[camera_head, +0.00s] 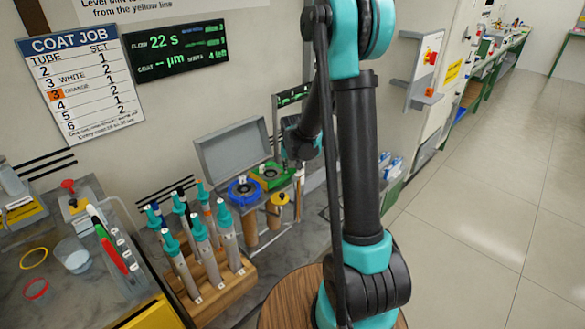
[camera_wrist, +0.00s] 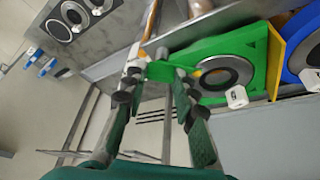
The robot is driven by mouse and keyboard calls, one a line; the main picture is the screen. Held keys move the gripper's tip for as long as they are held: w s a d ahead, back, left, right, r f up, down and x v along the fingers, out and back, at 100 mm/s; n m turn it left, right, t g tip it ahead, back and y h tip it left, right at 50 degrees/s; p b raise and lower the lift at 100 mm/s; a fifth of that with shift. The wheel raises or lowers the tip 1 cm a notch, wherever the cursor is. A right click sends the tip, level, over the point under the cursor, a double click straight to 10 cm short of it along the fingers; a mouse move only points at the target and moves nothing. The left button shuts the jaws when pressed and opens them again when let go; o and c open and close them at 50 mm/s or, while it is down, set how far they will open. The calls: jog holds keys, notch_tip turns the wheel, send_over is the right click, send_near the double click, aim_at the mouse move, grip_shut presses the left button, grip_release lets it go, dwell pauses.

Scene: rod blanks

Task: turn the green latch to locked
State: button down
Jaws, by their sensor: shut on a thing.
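The green plate (camera_wrist: 225,62) with a round dark-and-metal opening shows in the wrist view, right of my gripper. The green latch (camera_wrist: 160,71) shows as a small green piece at the plate's left end, between my fingertips. My gripper (camera_wrist: 157,82) is shut on it, one finger on each side. The fingertips partly hide the latch, and I cannot tell its exact turn. In the head view the green plate (camera_head: 271,176) lies beside the blue ring, with my wrist just right of it.
The blue ring (camera_head: 243,190) and a yellow piece (camera_head: 278,199) sit close by. A wooden rack (camera_head: 222,288) of several teal-topped tubes stands in front. A grey open-lidded box (camera_head: 232,150) is behind. The floor at right is clear.

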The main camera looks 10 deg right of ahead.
jog(key=shift+a+m+h, duration=0.1)
jog(key=shift+m+h, duration=0.2)
jog(key=shift+m, duration=0.4)
jog(key=c, duration=1.2)
grip_release()
jog(key=v, duration=1.2)
jog(key=shift+w, duration=0.15)
